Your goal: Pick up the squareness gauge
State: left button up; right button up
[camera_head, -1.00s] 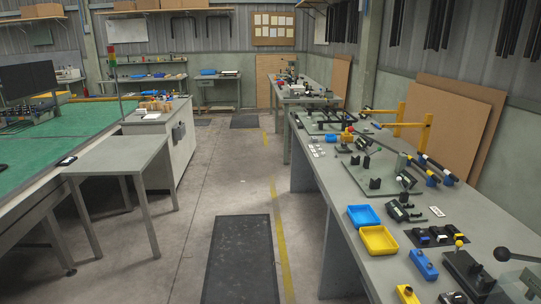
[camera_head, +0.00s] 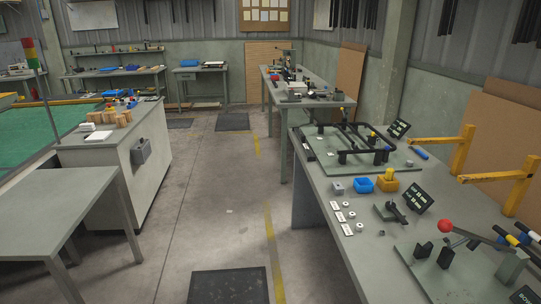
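Neither of my grippers is in view. I cannot tell for certain which item is the squareness gauge. On the right workbench (camera_head: 310,176), a small grey fixture (camera_head: 388,213) stands beside a dark display (camera_head: 419,200) with light text. Farther back, a black tubular frame (camera_head: 345,139) sits on a grey plate, with another dark display (camera_head: 398,128) behind it. Between them are a blue block (camera_head: 363,185), a yellow block (camera_head: 387,184) and a small grey block (camera_head: 338,188).
A lever with a red ball (camera_head: 445,226) stands on a near plate at right. Yellow brackets (camera_head: 497,178) rise along the bench's back edge. A grey table (camera_head: 60,215) and cabinet (camera_head: 130,165) stand left.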

aim_at(302, 138)
jog(key=i+j+z, duration=0.15)
jog(key=i, duration=0.25)
jog(key=i+z, duration=0.2)
jog(key=i, duration=0.2)
jog(key=i+j+z, duration=0.1)
jog(key=i+j, duration=0.25)
jog(key=i+j+z, duration=0.15)
jog(key=i+j, duration=0.25)
jog(key=i, duration=0.2)
jog(key=i+j+z, duration=0.1)
jog(key=i+j, duration=0.3)
jog(key=i+j+z, duration=0.1)
jog(key=i+j, duration=0.35)
jog(key=i+j+z, duration=0.15)
jog(key=i+j, duration=0.25)
jog(key=i+j+z, duration=0.1)
jog(key=i+j, duration=0.3)
jog(key=j, duration=0.25)
jog(key=i+j+z, duration=0.1)
jog(key=i+j, duration=0.25)
jog(key=j, duration=0.25)
